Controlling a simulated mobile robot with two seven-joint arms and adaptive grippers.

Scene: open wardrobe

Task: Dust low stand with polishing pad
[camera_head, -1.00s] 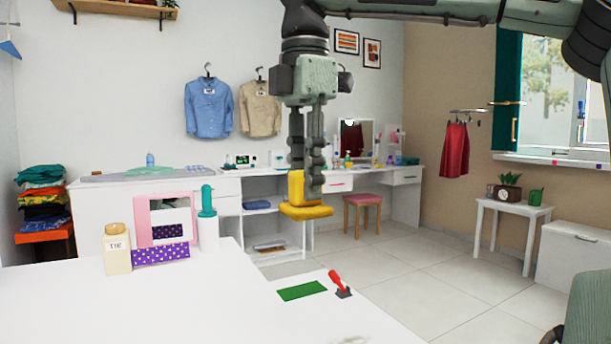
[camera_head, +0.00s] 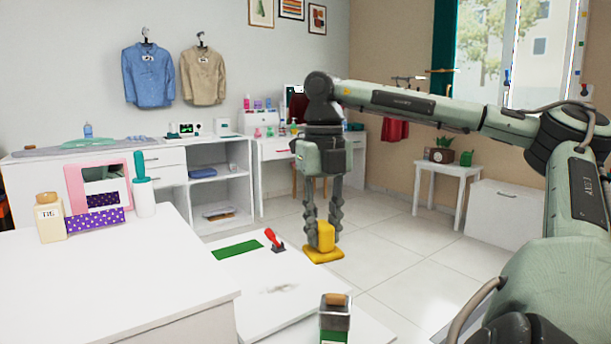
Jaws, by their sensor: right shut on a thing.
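The yellow polishing pad (camera_head: 323,255) has a flat base and an upright block handle. My right gripper (camera_head: 323,228) points down and is shut on that handle. The low stand (camera_head: 250,308) is a white top at the lower middle. A greyish smudge (camera_head: 284,288) marks its surface. The pad shows by the stand's far right edge, with floor around it in the picture; I cannot tell its exact height or whether it overhangs the edge. My left gripper is not in view.
A green mat (camera_head: 238,250) and a red-handled tool (camera_head: 274,240) lie toward the stand's far end. A dark container with a wooden top (camera_head: 335,318) stands at the near right. A higher white table (camera_head: 110,280) is on the left. Tiled floor is open on the right.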

